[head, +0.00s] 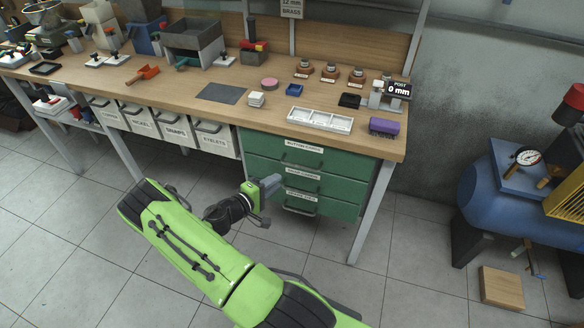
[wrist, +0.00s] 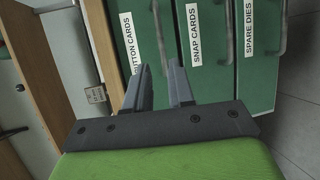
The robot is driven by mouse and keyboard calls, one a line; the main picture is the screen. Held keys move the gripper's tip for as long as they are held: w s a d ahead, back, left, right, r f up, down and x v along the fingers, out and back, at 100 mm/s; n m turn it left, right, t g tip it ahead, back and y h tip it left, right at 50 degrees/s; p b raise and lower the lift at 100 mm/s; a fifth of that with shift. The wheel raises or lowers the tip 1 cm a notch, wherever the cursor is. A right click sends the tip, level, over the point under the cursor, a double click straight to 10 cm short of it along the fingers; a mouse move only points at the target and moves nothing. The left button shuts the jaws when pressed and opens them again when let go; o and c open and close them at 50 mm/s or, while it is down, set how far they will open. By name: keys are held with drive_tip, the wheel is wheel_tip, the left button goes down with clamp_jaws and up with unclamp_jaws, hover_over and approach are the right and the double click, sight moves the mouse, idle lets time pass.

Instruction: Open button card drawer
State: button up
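The button card drawer (head: 315,152) is the top one of a green drawer unit under the right end of the workbench. It looks shut, with a white label and a dark handle. In the wrist view the button card drawer (wrist: 131,22) is at the left of the green fronts, its label partly hidden by a finger. My gripper (head: 271,184) is in front of the unit, lower than the top drawer and apart from it. In the wrist view my gripper (wrist: 162,85) has its two fingers apart with nothing between them.
Below are the snap cards drawer (wrist: 197,60) and the spare dies drawer (wrist: 251,50), both with handles. White labelled bins (head: 175,128) hang left of the unit. A blue compressor (head: 497,190) stands at right. The floor before the drawers is clear apart from my arm.

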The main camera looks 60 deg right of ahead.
sight(301, 166)
drive_tip(key=b+x, duration=0.2)
drive_tip(key=x, duration=1.1)
clamp_jaws()
